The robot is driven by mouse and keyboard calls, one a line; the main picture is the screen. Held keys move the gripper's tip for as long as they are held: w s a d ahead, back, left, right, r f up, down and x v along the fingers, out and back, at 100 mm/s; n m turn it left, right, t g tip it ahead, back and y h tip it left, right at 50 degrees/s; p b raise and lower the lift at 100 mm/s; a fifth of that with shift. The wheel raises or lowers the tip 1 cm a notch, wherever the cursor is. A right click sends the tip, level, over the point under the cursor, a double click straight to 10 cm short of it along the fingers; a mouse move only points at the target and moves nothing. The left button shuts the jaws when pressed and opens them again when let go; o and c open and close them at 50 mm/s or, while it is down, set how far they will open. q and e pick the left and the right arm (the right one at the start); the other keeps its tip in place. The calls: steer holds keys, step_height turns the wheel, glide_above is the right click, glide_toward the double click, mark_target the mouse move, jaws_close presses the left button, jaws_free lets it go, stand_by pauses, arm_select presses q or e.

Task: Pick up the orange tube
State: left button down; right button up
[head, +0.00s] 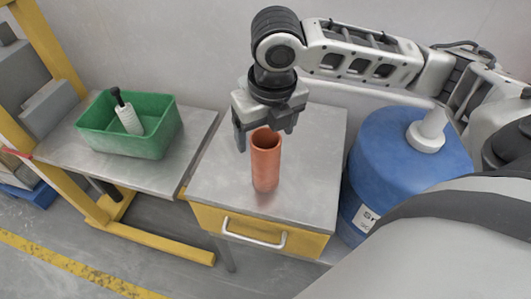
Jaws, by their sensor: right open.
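The orange tube (266,164) stands upright on the grey top of a small yellow cabinet (310,165). Its open top end faces up. My right gripper (265,138) hangs above the cabinet with its fingers pointing down and spread apart. The fingers are around or just behind the tube's upper end; I cannot tell whether they touch it. My left gripper is not in the picture.
A green bin (160,140) with a white, black-topped object (130,120) in it sits on a metal table (70,145) at left. A blue barrel (390,160) stands right of the cabinet. The cabinet's yellow drawer (262,232) has a metal handle.

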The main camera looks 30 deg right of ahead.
mark_target(265, 145)
steer(key=f, duration=0.5)
steer(key=shift+w+d, duration=0.15)
steer(key=shift+w, duration=0.2)
steer(key=c, duration=1.3)
steer(key=shift+c, duration=0.7)
steer(key=shift+r, duration=0.15)
